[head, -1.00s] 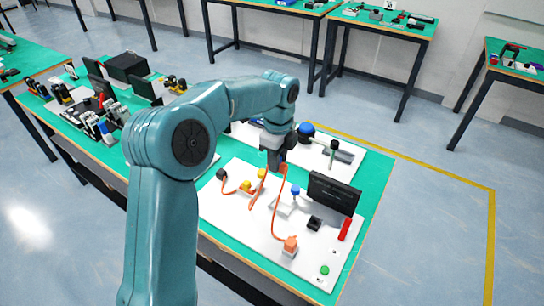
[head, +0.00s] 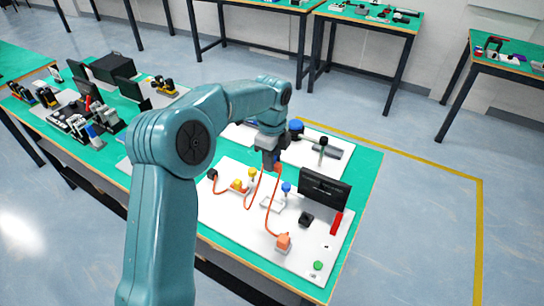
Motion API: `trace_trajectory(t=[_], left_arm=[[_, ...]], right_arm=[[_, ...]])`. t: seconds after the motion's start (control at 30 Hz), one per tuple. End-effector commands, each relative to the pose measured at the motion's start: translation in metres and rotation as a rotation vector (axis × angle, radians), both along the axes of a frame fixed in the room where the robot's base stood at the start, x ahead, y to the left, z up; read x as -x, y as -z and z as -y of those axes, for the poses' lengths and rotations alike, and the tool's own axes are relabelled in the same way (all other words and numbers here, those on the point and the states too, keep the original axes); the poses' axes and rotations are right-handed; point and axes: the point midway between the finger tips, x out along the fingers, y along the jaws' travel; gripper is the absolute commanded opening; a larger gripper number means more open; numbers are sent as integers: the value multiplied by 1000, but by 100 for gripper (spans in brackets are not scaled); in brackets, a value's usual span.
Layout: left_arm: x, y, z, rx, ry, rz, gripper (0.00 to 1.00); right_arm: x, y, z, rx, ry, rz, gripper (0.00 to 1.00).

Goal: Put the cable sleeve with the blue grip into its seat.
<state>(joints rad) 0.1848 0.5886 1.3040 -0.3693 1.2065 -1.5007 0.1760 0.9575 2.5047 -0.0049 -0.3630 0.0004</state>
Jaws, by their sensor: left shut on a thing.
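My left gripper (head: 272,161) points down over the white board (head: 228,221). It is shut on an orange piece (head: 277,168) at the upper end of an orange cable (head: 268,212), which hangs to an orange block (head: 283,242). A small blue knob (head: 286,187) shows just below and right of the gripper, beside a pale raised block (head: 272,203). I cannot tell whether this knob is the sleeve's blue grip. The seat is not clearly identifiable. My right gripper is not in view.
A dark upright panel (head: 325,188), a black block (head: 306,219), a red bar (head: 337,223) and a green button (head: 318,265) are on the board's right side. Yellow knobs (head: 237,184) are on its left. A larger blue knob (head: 296,126) is behind.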

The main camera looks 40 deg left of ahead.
Motion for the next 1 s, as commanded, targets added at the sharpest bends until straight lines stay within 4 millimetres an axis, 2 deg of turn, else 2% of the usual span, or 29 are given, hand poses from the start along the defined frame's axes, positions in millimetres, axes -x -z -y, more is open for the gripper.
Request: trace_trajectory(t=[1.0], left_arm=[[0, 58, 0, 0, 0, 0, 0]], right_arm=[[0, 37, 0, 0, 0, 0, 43]])
